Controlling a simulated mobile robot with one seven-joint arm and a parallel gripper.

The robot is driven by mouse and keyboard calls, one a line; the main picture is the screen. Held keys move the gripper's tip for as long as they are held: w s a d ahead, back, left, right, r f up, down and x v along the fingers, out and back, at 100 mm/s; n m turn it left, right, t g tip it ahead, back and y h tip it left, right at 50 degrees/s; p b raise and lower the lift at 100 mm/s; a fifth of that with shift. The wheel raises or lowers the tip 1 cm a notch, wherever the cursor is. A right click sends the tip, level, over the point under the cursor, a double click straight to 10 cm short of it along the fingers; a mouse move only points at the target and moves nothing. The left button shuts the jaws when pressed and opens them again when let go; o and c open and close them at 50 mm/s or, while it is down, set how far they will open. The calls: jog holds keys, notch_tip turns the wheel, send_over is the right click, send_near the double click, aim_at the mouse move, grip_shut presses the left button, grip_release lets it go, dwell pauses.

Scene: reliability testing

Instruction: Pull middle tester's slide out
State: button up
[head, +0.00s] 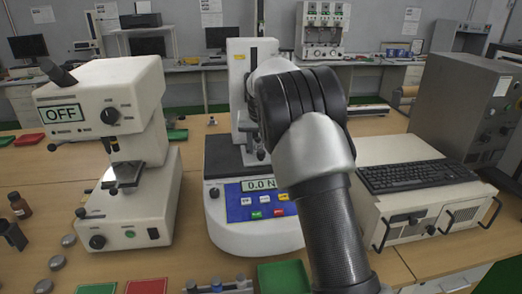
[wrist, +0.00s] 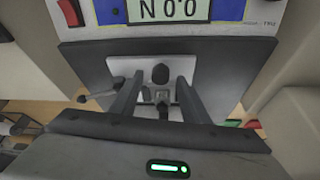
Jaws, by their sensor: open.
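The middle tester (head: 245,225) is a white machine with a blue panel, a display reading 0.0 N and a tall column. Its dark bed (head: 222,158) lies behind the panel; my arm hides part of it. In the wrist view the display (wrist: 163,10) appears upside down at the top. Below it are the dark bed (wrist: 85,62), a light metal plate (wrist: 125,66) and a black knob (wrist: 160,73). My gripper (wrist: 159,86) is open, its two fingers on either side of the middle fittings. I cannot tell whether they touch. Which part is the slide is unclear.
A white tester (head: 125,205) reading OFF stands at left. A grey box machine (head: 445,95) and a keyboard (head: 415,175) on a white unit (head: 390,215) are close at right. Small discs (head: 68,240), a red tray (head: 147,286) and a green tray (head: 285,277) lie at the front.

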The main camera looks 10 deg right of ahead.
jog(key=shift+w+f, duration=0.15)
jog(key=shift+f, duration=0.25)
jog(key=shift+c, duration=0.3)
grip_shut()
